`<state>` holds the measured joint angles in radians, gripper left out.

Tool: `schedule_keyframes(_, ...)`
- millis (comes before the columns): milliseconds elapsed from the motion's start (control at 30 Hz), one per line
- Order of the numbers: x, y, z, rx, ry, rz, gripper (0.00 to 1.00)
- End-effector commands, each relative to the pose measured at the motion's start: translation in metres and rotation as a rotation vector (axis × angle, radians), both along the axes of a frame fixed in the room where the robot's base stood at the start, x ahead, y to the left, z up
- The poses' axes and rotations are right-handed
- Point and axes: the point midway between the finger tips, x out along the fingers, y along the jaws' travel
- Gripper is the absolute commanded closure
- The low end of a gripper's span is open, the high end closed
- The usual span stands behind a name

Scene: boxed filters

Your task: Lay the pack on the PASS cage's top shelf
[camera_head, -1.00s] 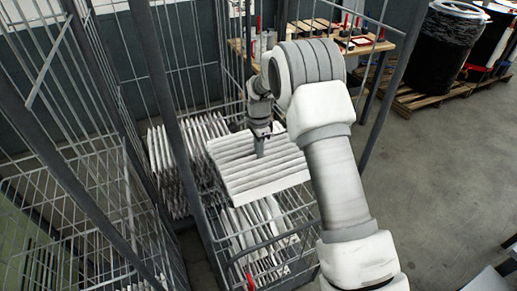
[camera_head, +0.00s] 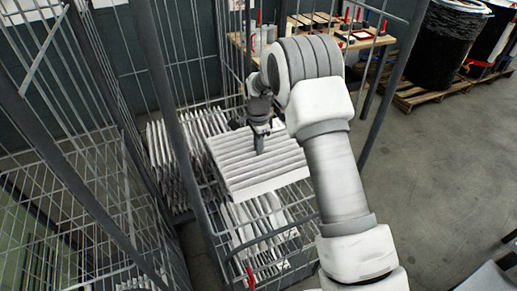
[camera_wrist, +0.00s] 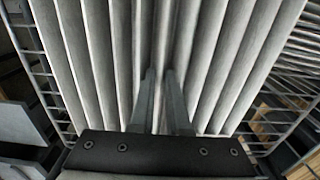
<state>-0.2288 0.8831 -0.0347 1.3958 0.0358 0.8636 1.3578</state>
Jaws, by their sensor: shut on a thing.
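The pack (camera_head: 245,168) is a white pleated filter, lying roughly flat inside a wire cage (camera_head: 225,240) in the head view. In the wrist view the pack's pleats (camera_wrist: 95,50) fill most of the picture. My gripper (camera_head: 259,148) points down at the pack's upper face. In the wrist view its two fingers (camera_wrist: 162,98) are close together, shut on a pleat of the pack. The pack sits above other white filters standing in the cage. Whether its underside rests on a shelf is hidden. No PASS label is readable.
More pleated filters (camera_head: 165,165) stand upright behind and left of the pack, and others (camera_head: 255,222) stand below it. Grey cage posts (camera_head: 172,120) rise close on the left. A wooden bench (camera_head: 335,38) and pallet bins are behind. Bare floor lies to the right.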

Motion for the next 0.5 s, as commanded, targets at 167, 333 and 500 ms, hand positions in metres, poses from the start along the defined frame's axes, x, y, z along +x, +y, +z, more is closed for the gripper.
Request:
schedule_keyframes(167, 0.0001, -0.0001, 0.0005, 0.0, 0.0, 0.0, 1.0)
schedule_keyframes(333, 0.0002, -0.0001, 0.0005, 0.0, 0.0, 0.0, 0.74)
schedule_keyframes(500, 0.0002, -0.0001, 0.0005, 0.0, 0.0, 0.0, 0.74)
